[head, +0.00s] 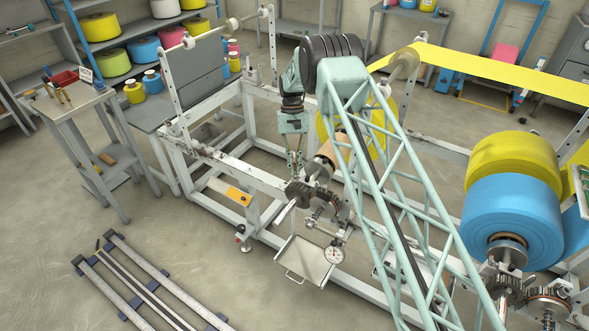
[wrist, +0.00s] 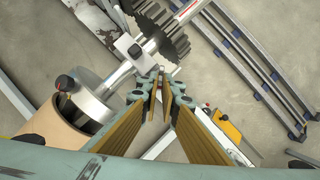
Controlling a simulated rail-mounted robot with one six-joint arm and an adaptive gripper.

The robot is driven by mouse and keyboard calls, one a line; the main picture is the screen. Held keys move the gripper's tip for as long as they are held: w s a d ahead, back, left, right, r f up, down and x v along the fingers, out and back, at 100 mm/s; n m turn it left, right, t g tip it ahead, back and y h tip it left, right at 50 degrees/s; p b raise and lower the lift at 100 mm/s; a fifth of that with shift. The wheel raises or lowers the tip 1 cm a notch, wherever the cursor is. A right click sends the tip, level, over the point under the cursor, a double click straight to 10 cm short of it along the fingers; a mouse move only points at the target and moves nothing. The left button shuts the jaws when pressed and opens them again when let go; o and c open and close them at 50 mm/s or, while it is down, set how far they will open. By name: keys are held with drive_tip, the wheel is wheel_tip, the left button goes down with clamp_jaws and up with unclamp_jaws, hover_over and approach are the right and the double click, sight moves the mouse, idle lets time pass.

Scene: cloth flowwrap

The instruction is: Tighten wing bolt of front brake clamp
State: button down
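My gripper (head: 294,168) hangs down, fingers pointing at the floor, just above the shaft end of the near unwind stand. In the wrist view its two brown-padded fingers (wrist: 160,92) stand with a narrow gap between the tips and nothing clearly held. Beneath it are a dark toothed gear (head: 298,193), also in the wrist view (wrist: 158,24), and a curved brake part with a spring (head: 318,214). A pale block with a dark spot (wrist: 133,47) sits on the shaft beside the fingertips. I cannot make out the wing bolt for certain; the fingers may cover it.
A dial gauge (head: 334,254) and a grey tray (head: 303,262) hang below the brake. A cardboard core (head: 328,158) lies close behind my gripper. Blue (head: 513,215) and yellow (head: 512,160) rolls stand at the right. Open floor lies at the front left beside rails (head: 130,283).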

idle(0.3)
drive_tip(key=c, duration=3.2)
unclamp_jaws()
drive_tip(key=shift+o, duration=0.2)
drive_tip(key=shift+r, duration=0.1)
drive_tip(key=v, duration=1.1)
drive_tip(key=shift+w+r, duration=0.2)
drive_tip(key=shift+r, duration=0.15)
drive_tip(key=shift+r, duration=0.1)
